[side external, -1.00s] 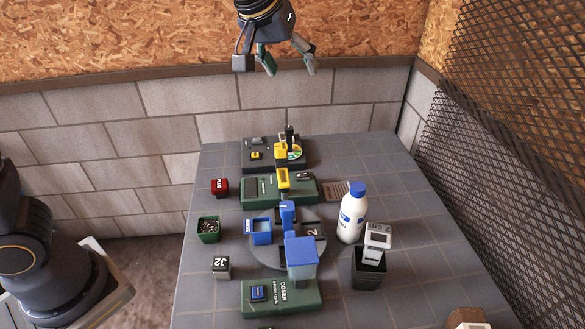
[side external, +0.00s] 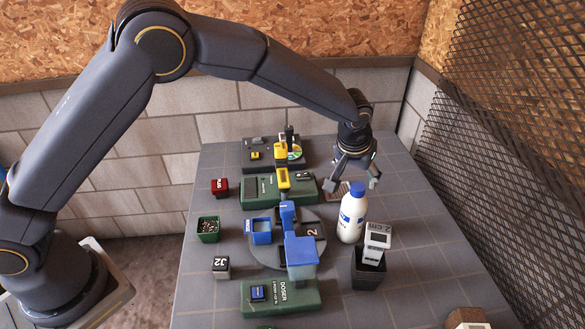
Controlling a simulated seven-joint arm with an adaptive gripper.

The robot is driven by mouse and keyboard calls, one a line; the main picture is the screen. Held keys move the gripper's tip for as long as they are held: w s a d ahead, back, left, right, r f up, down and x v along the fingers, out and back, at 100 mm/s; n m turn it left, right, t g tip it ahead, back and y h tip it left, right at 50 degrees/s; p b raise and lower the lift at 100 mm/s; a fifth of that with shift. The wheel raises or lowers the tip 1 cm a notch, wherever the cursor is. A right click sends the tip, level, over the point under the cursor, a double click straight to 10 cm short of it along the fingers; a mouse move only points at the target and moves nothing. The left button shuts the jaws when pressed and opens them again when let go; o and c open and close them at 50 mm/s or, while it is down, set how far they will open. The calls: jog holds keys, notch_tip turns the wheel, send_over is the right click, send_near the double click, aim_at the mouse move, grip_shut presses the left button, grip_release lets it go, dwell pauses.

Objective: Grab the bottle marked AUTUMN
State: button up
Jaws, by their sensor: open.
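A white bottle with a blue cap (side external: 352,216) stands upright on the right half of the table. Its blue label print is too small to read, so I cannot tell whether it says AUTUMN. It is the only bottle I can make out. My gripper (side external: 355,181) is open and empty, with its fingers pointing down. It is just behind and above the bottle's cap, near it in the picture. I cannot tell the exact gap between them.
A dark bin (side external: 368,270) holding a white tag marked 2 cm (side external: 376,238) stands close to the bottle's right front. The blue and grey mixer (side external: 300,252) is to its left. A green unit (side external: 262,190) lies behind.

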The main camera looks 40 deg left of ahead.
aim_at(358, 186)
jog(key=x, duration=0.5)
jog(key=shift+d+f, duration=0.25)
jog(key=shift+f, duration=0.2)
jog(key=shift+c, duration=0.2)
jog(key=shift+s, duration=0.1)
grip_shut()
jog(key=shift+r, duration=0.1)
